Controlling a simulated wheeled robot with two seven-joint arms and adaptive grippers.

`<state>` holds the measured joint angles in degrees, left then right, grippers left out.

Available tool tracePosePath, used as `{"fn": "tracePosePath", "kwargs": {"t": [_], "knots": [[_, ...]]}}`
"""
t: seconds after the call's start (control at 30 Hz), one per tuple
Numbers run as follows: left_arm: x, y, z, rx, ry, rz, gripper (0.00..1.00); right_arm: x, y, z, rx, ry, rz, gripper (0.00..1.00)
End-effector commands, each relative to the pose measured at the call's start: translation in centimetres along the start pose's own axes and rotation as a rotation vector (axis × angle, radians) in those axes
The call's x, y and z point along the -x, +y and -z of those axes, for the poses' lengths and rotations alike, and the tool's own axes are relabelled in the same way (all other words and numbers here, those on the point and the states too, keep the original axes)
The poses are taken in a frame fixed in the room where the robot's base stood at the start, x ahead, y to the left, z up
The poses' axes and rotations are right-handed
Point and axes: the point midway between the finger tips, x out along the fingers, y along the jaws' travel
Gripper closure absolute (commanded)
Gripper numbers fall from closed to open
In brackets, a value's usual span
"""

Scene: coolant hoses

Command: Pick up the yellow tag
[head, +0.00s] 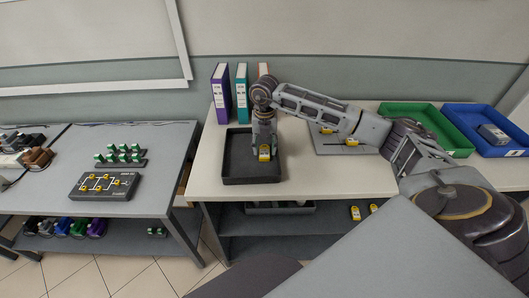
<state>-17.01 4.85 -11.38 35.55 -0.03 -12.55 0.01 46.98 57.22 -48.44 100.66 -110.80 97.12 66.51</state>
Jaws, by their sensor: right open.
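A yellow tag (264,153) shows at the tip of my right gripper (263,158), over the black tray (236,171) on the table. The right gripper points down, with green fingertip parts beside the tag. I cannot tell whether the fingers touch it. Other yellow tags (327,130) lie on a grey mat (325,149) behind my right arm, which partly hides them. Two more yellow tags (355,213) are on the shelf under the table. My left gripper does not show.
Binders (220,93) stand at the back of the table. A green tray (450,139) and a blue tray (484,118) with a grey device stand at the right. The left table holds a black panel (105,187) and green-topped parts (125,149). The table front right of the black tray is clear.

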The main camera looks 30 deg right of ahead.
Motion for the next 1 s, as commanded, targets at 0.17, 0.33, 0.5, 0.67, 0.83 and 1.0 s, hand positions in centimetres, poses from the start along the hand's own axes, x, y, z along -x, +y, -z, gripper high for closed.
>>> {"fn": "tracePosePath", "kwargs": {"t": [0.17,0.33,0.5,0.67,0.83,1.0], "knots": [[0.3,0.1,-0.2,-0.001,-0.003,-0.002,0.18,-1.4,0.0,0.0,0.000,0.000,0.000,0.54],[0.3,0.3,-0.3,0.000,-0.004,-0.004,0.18,-1.7,0.1,0.0,0.000,-0.001,-0.001,0.54],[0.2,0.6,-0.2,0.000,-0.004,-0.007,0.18,-1.7,0.1,0.0,0.000,-0.001,-0.001,0.54],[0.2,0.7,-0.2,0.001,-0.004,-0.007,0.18,-1.7,0.1,0.0,0.000,-0.001,-0.001,0.54],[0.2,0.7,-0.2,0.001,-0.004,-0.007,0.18,-1.7,0.1,0.0,0.000,-0.001,-0.001,0.73],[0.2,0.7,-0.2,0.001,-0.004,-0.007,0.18,-1.7,0.1,0.0,0.000,-0.001,-0.001,0.83]]}}
